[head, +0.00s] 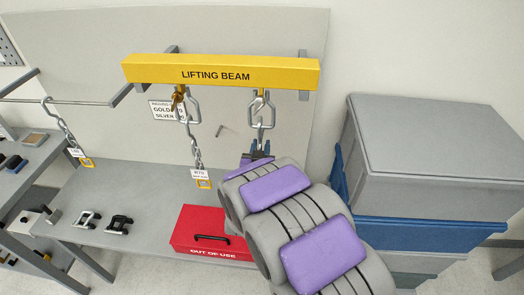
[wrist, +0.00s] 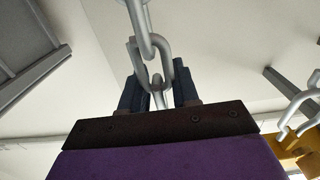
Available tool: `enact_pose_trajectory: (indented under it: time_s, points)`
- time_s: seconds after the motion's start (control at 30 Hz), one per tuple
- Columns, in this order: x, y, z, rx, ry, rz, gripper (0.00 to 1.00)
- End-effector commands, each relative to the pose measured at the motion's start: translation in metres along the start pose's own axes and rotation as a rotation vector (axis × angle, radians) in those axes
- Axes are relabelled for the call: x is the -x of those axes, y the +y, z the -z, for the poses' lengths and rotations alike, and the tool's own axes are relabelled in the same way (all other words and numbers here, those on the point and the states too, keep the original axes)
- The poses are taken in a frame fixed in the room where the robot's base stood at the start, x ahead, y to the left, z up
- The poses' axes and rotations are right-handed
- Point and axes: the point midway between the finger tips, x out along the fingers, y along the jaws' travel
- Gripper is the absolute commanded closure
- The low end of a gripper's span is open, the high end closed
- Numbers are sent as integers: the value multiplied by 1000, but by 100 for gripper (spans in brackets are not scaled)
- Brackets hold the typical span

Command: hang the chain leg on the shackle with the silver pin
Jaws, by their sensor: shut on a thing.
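The yellow lifting beam (head: 220,73) carries two shackles. The left shackle (head: 194,107) has a gold-brown pin and a chain leg (head: 198,152) with a tag hanging under it. The right shackle (head: 273,113) has a grey, silver-looking pin. My gripper (head: 258,154) is just below the right shackle. In the wrist view my gripper (wrist: 160,92) is shut on the chain leg (wrist: 150,45), with a link between the dark fingers. The right shackle (wrist: 298,108) shows there at the right edge, apart from the held links. In the head view, my arm hides the lower chain.
A spare chain (head: 62,122) hangs on a rail at left. A red OUT OF USE box (head: 212,236) and loose shackles (head: 88,219) are on the grey bench. A partly covered sign (head: 165,110) is behind the left shackle.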

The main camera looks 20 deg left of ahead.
Motion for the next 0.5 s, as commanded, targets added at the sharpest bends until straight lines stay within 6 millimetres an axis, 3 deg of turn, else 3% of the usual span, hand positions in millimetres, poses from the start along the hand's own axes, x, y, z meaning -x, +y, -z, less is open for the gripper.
enact_pose_trajectory:
  time_s: [0.5]
  points:
    - [-32,7,6,-9,6,-1,100]
